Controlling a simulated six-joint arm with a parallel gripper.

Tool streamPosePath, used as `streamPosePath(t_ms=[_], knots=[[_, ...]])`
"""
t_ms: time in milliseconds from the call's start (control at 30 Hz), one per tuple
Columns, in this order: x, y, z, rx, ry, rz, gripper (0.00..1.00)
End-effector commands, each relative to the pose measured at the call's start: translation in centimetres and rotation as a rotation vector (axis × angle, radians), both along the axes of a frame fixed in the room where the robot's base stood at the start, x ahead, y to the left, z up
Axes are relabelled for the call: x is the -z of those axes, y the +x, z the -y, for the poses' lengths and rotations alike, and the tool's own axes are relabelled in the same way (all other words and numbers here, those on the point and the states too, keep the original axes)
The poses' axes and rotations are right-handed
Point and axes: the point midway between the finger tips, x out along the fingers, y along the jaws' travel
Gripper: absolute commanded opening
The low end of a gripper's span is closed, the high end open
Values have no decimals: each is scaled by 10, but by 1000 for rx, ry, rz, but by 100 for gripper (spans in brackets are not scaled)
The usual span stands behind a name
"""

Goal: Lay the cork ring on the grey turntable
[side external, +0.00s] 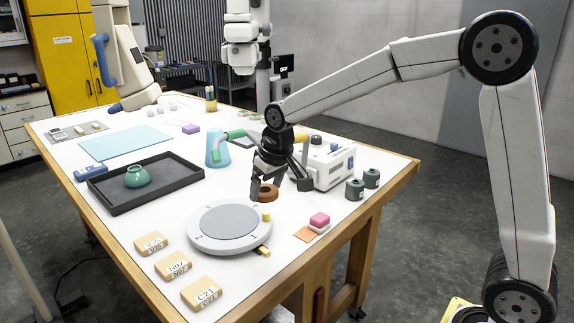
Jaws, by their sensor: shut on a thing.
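The cork ring (268,193) is a small brown ring in the side external view. My gripper (260,188) is shut on it, with the dark fingers pointing down. The ring is near the back right edge of the grey turntable (222,222). I cannot tell from this one view how high the ring is or whether it touches anything. The turntable is a round grey disc with numbers on its pale rim. Part of the ring is hidden by a finger.
A small yellow peg (266,215) is at the turntable's right rim. A white device (325,165) stands behind my gripper. Labelled blocks (173,265) lie in front.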

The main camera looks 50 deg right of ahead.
Motion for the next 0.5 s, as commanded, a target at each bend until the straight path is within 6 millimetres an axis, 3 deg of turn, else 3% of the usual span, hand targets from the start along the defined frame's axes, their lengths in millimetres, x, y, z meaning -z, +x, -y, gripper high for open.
streamPosePath(t_ms=[267, 500], knots=[[3, 7, 0, 0, 0, -1, 22], [14, 31, 0, 0, 0, -1, 22]])
